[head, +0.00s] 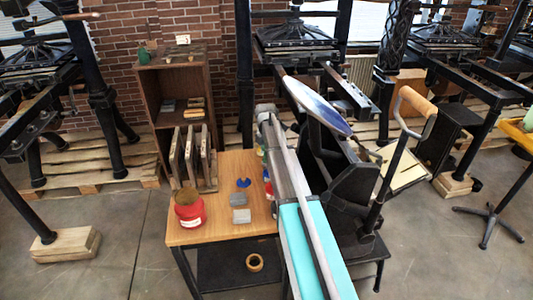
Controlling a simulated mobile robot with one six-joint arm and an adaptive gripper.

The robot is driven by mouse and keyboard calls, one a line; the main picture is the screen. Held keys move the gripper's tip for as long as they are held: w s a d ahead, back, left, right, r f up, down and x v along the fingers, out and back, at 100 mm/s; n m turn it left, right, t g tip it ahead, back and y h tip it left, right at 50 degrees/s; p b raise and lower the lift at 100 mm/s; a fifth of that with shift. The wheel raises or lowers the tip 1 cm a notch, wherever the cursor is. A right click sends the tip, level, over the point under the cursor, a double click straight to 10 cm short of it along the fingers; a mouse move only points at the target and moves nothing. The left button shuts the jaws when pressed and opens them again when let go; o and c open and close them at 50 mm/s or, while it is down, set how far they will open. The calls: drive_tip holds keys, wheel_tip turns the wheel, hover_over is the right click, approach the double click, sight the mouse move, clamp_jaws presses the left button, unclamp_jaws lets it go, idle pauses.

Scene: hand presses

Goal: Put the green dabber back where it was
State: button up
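A small green object (145,54), which looks like a dabber, stands on top of the wooden cabinet at its left end; it is too small to tell for sure. Several small red, blue and green items show only in part at the table's right side, behind the long teal and grey bar that seems to be my arm. A small blue piece with a round base (243,182) stands on the wooden table (225,168). I cannot make out my gripper's fingers in this view.
A red tin (189,209) with a brown top stands at the table's left front, and two grey blocks (240,207) lie near the middle. A dark press with an oval disc (316,105) stands right of the table. The floor at left front is clear.

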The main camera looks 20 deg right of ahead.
drive_tip(key=shift+o, duration=1)
drive_tip(key=shift+r, duration=0.25)
wheel_tip(320, 180, up, 12)
drive_tip(key=p, duration=1.2)
drive_tip(key=shift+f, duration=0.1)
drive_tip(key=shift+s, duration=0.1)
drive_tip(key=s+a+m, duration=0.5)
drive_tip(key=s+m, duration=0.2)
drive_tip(key=s, duration=0.2)
drive_tip(key=s+a+m, duration=0.6)
drive_tip(key=s+m, duration=0.1)
drive_tip(key=s, duration=0.3)
drive_tip(key=s+a+m, duration=0.5)
drive_tip(key=s+m, duration=0.2)
drive_tip(key=s, duration=0.3)
drive_tip(key=shift+s+a, duration=0.15)
drive_tip(key=shift+a, duration=0.2)
